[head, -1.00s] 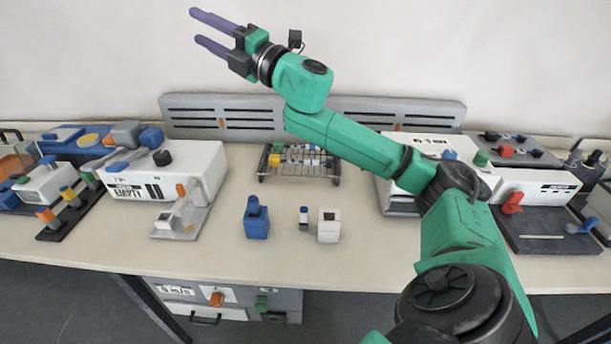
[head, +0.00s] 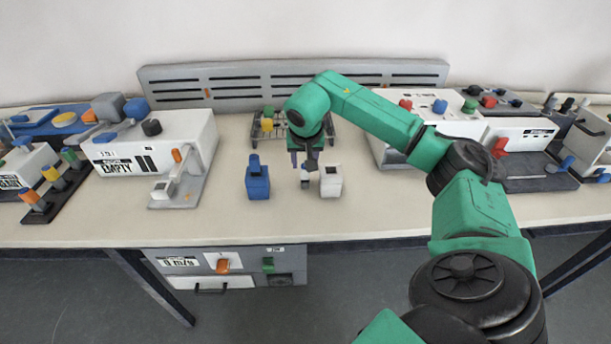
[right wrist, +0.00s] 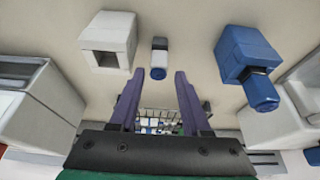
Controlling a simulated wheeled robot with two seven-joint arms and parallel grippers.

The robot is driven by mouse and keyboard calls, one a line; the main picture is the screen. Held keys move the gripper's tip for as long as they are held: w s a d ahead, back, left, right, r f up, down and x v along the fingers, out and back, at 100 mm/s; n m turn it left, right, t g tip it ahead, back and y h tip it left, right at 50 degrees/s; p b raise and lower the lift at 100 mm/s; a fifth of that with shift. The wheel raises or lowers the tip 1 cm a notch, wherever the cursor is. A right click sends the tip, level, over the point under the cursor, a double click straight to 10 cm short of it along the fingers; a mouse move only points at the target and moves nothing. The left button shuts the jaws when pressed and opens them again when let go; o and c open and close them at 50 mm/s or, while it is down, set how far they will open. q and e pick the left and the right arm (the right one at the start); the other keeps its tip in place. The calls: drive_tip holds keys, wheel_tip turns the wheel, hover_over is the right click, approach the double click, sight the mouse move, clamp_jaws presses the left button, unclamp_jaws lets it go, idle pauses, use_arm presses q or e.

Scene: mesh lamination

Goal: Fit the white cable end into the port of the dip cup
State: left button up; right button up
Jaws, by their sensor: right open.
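A small upright white piece with a dark blue part (head: 305,183), which I take for the cable end, stands on the table. It also shows in the right wrist view (right wrist: 158,60). Just right of it in the head view is a white block (head: 331,182), likely the dip cup; the right wrist view shows a square opening in this block (right wrist: 108,42). My right gripper (head: 303,163) is open and empty, its purple fingers pointing down over the small piece. In the right wrist view the fingertips (right wrist: 159,75) lie on either side of its line, apart from it. My left gripper is not in view.
A blue block with a round top (head: 258,183) stands left of the small piece. A wire rack (head: 262,130) is behind. White machines stand left (head: 190,135) and right (head: 395,150). The table front (head: 300,222) is clear.

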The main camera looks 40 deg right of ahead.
sight(305, 177)
drive_tip(key=p+x, duration=0.1)
drive_tip(key=x, duration=0.5)
drive_tip(key=shift+w+d+f, duration=0.1)
drive_tip(key=shift+w+d, duration=0.05)
drive_tip(key=shift+d, duration=0.05)
clamp_jaws()
